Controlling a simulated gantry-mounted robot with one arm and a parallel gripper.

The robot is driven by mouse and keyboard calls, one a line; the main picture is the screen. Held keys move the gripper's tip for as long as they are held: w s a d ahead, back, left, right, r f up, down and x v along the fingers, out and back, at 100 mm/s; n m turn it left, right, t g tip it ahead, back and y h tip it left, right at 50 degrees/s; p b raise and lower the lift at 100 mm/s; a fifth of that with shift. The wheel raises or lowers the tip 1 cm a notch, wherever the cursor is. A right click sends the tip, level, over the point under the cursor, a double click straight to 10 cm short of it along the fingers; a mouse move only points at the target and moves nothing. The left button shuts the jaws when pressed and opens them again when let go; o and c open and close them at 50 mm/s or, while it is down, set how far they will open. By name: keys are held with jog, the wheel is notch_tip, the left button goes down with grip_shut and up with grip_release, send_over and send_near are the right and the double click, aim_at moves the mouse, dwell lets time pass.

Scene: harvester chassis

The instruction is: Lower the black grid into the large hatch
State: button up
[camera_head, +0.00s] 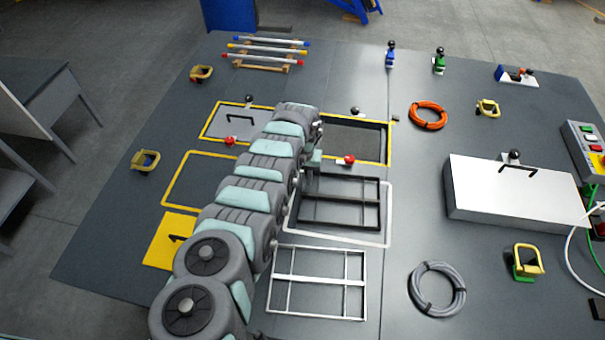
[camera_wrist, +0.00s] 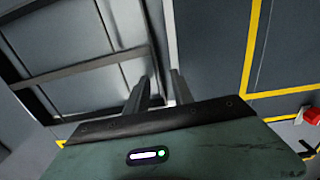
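The black grid (camera_head: 340,228) is a rectangular frame with crossbars, inside a white outline on the grey deck; I cannot tell if it touches the deck. Its dark bars (camera_wrist: 82,67) fill the left of the wrist view. My gripper (camera_wrist: 162,88) is at the grid's edge, with a bar running down to between its two fingers. A narrow gap shows there, and I cannot tell whether the fingers press the bar. A yellow-edged rectangular opening (camera_head: 355,138), perhaps the large hatch, lies just beyond the grid.
A white grid (camera_head: 318,280) lies nearer. A red knob (camera_head: 347,160) stands at the opening's near edge and a black knob (camera_head: 355,111) at its far edge. A large silver cover (camera_head: 510,195) and an orange cable coil (camera_head: 428,115) are to the right.

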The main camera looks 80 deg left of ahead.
jog(key=shift+f, duration=0.55)
jog(key=shift+c, duration=0.6)
grip_shut()
dwell(0.5)
